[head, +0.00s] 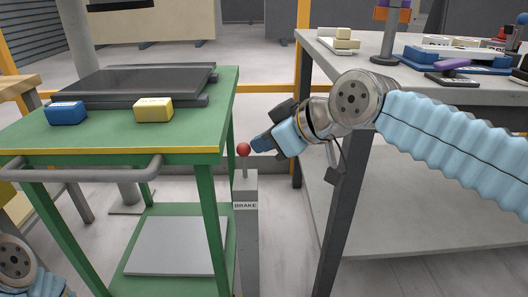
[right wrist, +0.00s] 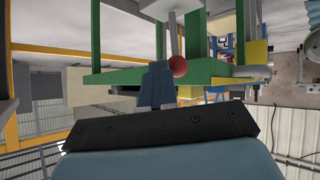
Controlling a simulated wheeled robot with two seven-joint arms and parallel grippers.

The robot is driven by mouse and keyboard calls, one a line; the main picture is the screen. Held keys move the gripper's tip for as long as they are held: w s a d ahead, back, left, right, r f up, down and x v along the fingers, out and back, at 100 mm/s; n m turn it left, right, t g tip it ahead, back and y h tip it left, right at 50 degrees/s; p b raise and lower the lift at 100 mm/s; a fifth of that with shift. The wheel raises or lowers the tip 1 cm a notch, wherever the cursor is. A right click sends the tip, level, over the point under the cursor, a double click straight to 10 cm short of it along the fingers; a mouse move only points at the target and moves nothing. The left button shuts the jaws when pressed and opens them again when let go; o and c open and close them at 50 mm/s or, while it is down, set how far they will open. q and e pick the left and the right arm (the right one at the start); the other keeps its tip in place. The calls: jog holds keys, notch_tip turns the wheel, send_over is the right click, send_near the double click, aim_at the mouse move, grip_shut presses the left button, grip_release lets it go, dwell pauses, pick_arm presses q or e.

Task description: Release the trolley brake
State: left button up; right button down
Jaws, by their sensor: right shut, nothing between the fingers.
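The brake post (head: 245,225) is a grey upright box with a "BRAKE" label (head: 245,206). A short lever with a red ball knob (head: 243,150) stands up from its top. My right gripper (head: 256,145) is shut and empty, its tip just right of the knob. In the right wrist view the red knob (right wrist: 179,66) shows right beside the fingertips (right wrist: 158,72); I cannot tell whether they touch. The green trolley (head: 185,135) stands left of the post. My left gripper is not in view; only part of my left arm shows at the lower left.
A blue block (head: 66,113), a yellow block (head: 153,109) and a dark slab (head: 130,84) lie on the trolley top. A grey handle bar (head: 80,174) runs along its front. A grey workbench (head: 345,48) with several items stands at right, close to my right arm.

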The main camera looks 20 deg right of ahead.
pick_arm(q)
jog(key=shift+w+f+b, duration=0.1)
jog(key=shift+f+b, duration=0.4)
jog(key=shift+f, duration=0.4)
pick_arm(e)
jog(key=shift+s+a+f, duration=0.15)
jog(key=shift+s, duration=0.3)
jog(key=shift+s+a+f, duration=0.15)
jog(key=shift+s, duration=0.3)
jog(key=shift+r, duration=0.1)
jog(key=shift+r+p, duration=0.6)
jog(key=shift+r, duration=0.15)
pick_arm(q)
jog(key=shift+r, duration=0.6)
